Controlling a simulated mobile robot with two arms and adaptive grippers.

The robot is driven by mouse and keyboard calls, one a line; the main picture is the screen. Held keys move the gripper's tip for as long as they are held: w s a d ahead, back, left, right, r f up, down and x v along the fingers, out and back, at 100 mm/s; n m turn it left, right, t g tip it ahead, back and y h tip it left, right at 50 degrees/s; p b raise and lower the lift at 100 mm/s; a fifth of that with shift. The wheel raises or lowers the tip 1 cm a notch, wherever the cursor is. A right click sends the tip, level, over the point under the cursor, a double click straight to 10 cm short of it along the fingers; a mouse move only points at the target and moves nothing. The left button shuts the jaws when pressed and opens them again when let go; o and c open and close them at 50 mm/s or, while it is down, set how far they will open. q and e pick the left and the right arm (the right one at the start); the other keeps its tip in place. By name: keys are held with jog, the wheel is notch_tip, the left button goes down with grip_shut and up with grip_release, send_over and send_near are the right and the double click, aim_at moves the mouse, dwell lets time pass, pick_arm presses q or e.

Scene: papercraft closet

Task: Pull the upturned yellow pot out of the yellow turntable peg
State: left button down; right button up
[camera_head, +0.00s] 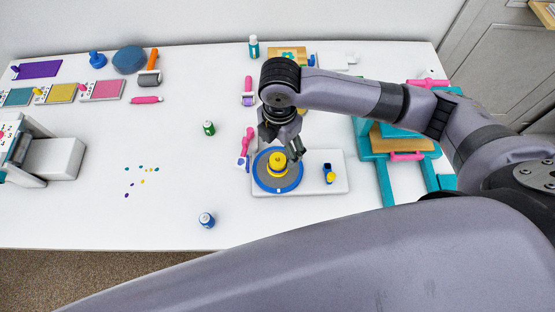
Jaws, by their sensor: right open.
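The yellow pot (277,159) stands at the middle of the round turntable (265,181), which has a blue rim and a grey top. The turntable sits on a white board (314,187). The pot looks upturned; the peg is hidden or cannot be told apart from it. My right gripper (285,154) comes down from above the back of the turntable, open, with its fingers near the pot. One finger shows to the right of the pot. I cannot tell whether the fingers touch it. My left gripper is not in view.
A pink-handled tool (246,147) lies close left. A teal press-like frame (384,172) stands to the right. The table's middle left has scattered small dots (143,182) and free room.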

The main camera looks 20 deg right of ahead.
aim_at(278, 158)
notch_tip(278, 158, down, 4)
jog(key=shift+w+f, duration=0.15)
jog(key=shift+f, duration=0.1)
jog(key=shift+a+f+p, duration=0.15)
jog(key=shift+f+p, duration=0.85)
jog(key=shift+f, duration=1.6)
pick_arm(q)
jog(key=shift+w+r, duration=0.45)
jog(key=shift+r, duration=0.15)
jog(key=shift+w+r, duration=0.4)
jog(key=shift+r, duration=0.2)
pick_arm(e)
jog(key=shift+c, duration=0.6)
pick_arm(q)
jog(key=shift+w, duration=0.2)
pick_arm(e)
jog(key=c, duration=1.1)
jog(key=shift+r, duration=0.1)
jog(key=shift+c, duration=0.2)
